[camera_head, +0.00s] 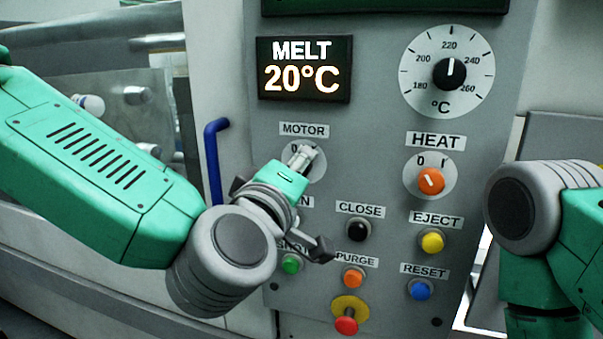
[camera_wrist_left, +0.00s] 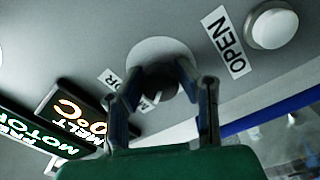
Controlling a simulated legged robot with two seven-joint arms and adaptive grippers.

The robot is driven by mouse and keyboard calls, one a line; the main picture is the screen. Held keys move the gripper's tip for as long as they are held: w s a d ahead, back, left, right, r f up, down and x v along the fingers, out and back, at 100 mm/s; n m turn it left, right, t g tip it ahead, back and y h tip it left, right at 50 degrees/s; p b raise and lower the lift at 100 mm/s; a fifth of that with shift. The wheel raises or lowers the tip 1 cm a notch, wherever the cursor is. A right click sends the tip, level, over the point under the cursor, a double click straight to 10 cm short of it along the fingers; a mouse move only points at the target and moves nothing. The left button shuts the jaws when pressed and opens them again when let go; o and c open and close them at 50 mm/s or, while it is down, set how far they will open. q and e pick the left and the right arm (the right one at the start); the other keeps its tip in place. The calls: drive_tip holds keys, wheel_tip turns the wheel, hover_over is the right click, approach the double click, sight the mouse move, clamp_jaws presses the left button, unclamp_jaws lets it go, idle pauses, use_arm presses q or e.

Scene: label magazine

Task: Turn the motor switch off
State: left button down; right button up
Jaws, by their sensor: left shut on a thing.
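The motor switch (camera_head: 318,172) is a round plate under the MOTOR label (camera_head: 304,130) on the grey control panel. Its dark knob (camera_wrist_left: 158,88) shows in the left wrist view between my two fingers. My left gripper (camera_head: 302,156) is at the switch, shut on the knob. It also shows in the left wrist view (camera_wrist_left: 163,100). The gripper hides most of the knob and plate in the head view, so I cannot tell which mark the knob points to. My right arm enters at the right, but its gripper is out of view.
The orange HEAT knob (camera_head: 430,181) is right of the motor switch. Below are black CLOSE (camera_head: 358,229), yellow EJECT (camera_head: 432,241) and several other buttons, including a red mushroom button (camera_head: 346,320). A blue handle (camera_head: 213,160) stands left. The display (camera_head: 304,69) reads MELT 20°C.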

use_arm(q)
drive_tip(key=shift+f, duration=0.15)
idle(0.3)
drive_tip(key=c, duration=1.2)
unclamp_jaws()
drive_tip(key=shift+a, duration=0.2)
drive_tip(key=shift+s, duration=0.1)
drive_tip(key=shift+v, duration=3.6)
